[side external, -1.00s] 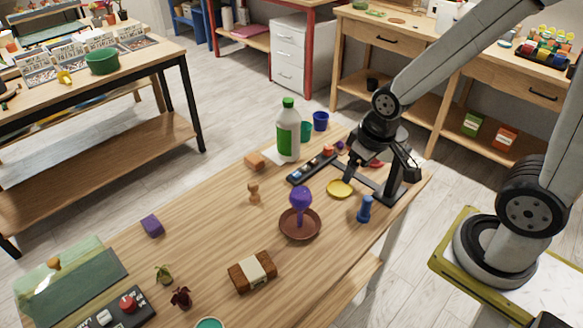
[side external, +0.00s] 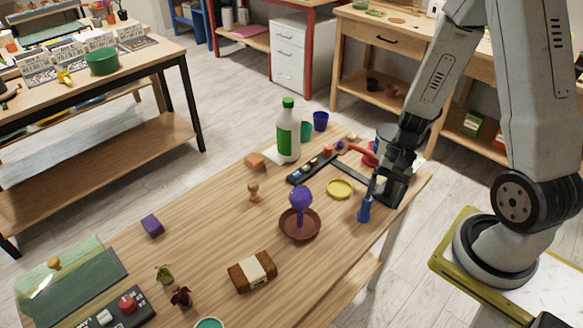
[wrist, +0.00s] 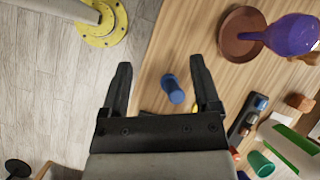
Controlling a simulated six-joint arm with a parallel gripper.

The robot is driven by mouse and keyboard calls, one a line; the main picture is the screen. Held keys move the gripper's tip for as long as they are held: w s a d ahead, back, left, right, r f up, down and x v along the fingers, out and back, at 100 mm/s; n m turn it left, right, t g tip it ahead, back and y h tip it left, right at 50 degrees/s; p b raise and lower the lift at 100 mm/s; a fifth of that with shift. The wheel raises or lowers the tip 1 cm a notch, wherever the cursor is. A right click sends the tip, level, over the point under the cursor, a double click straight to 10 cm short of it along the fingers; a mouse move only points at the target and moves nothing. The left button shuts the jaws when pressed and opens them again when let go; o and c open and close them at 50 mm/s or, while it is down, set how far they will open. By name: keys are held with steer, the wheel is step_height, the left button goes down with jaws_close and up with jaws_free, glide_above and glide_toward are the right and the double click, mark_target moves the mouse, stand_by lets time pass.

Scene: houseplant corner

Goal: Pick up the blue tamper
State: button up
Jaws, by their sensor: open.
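The blue tamper (side external: 364,209) stands upright on the wooden table near its right edge, in the side view. In the wrist view the blue tamper (wrist: 173,90) shows between my two fingers, nearer the right one. My gripper (side external: 384,186) is open and points down just above and beside the tamper, partly overlapping it in the side view. In the wrist view my gripper (wrist: 161,66) has its fingers spread wide, with nothing held between them. Whether a finger touches the tamper cannot be told.
Left of the tamper, a brown saucer (side external: 313,229) holds a purple bulb-shaped thing (side external: 300,198). A yellow disc (side external: 340,188) lies behind. A dark tool rack (side external: 306,172) and a green-and-white bottle (side external: 288,137) stand farther back. A brown-and-cream block (side external: 252,271) lies in front.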

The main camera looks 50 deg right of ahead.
mark_target(358, 214)
steer(key=shift+w+d+f+m+t+y, duration=0.2)
steer(key=shift+d+f+m+t+y, duration=0.35)
steer(key=shift+d+f+m+t, duration=1.15)
steer(key=shift+w+d+f+m+t+y, duration=0.2)
steer(key=shift+d+f+m+t+y, duration=0.45)
steer(key=shift+m+t, duration=1.95)
steer(key=shift+w+d+f+m+t+y, duration=0.3)
steer(key=shift+d+f+m+t, duration=0.95)
steer(key=shift+m, duration=1.85)
steer(key=shift+d+r, duration=0.1)
steer(key=shift+r, duration=0.2)
steer(key=shift+x, duration=1.25)
steer(key=shift+f, duration=0.1)
steer(key=shift+x, duration=2.55)
jaws_close()
